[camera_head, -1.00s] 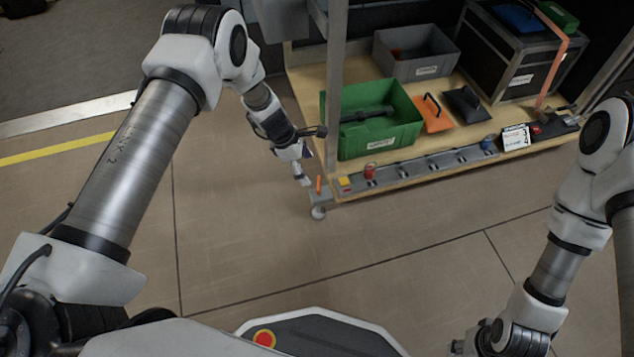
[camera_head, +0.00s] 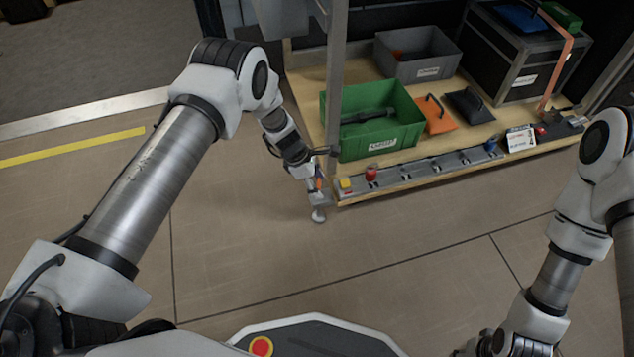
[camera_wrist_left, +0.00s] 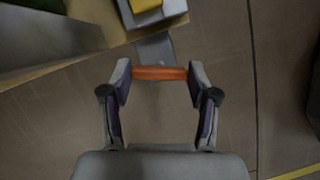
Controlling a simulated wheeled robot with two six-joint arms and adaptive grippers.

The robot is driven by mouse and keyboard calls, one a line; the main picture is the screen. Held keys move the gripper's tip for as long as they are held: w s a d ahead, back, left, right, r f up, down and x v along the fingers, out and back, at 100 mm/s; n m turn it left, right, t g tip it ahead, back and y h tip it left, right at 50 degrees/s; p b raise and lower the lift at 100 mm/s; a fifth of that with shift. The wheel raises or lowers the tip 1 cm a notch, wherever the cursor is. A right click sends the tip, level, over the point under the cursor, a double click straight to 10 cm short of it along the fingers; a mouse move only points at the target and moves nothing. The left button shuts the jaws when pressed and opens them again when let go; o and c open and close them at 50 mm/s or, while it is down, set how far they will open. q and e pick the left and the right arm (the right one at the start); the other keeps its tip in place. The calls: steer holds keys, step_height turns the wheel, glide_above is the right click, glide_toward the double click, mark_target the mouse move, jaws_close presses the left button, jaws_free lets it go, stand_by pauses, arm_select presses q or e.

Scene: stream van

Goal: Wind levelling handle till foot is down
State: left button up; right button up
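The orange levelling handle (camera_head: 319,184) sits at the near left corner of the van floor, above a grey bracket. A small round foot (camera_head: 318,216) hangs under that bracket; I cannot tell whether it touches the ground. My left gripper (camera_head: 314,178) is at the handle. In the left wrist view the orange handle (camera_wrist_left: 160,73) lies crosswise between the fingertips of my left gripper (camera_wrist_left: 160,82). The fingers are spread wide, with the handle's ends close to the pads; firm contact is not clear. My right gripper (camera_head: 475,349) is at the bottom edge, partly cut off.
An upright post (camera_head: 336,80) stands close to my left wrist. The wooden deck (camera_head: 440,148) carries a green crate (camera_head: 384,148), a grey crate (camera_head: 432,69), a black case and a front rail with a yellow block (camera_head: 346,184) and red knob (camera_head: 371,174). The floor in front is clear.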

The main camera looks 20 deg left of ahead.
arm_select(q)
steer(key=shift+m, duration=0.3)
steer(key=m, duration=0.1)
steer(key=m+g+b, duration=0.1)
steer(key=m, duration=0.1)
steer(key=shift+w+f+g, duration=0.15)
steer(key=shift+g, duration=0.15)
steer(key=shift+m+g+b, duration=0.7)
steer(key=shift+m+b, duration=0.2)
steer(key=shift+m, duration=1.1)
steer(key=o, duration=1.2)
steer(key=shift+c, duration=0.2)
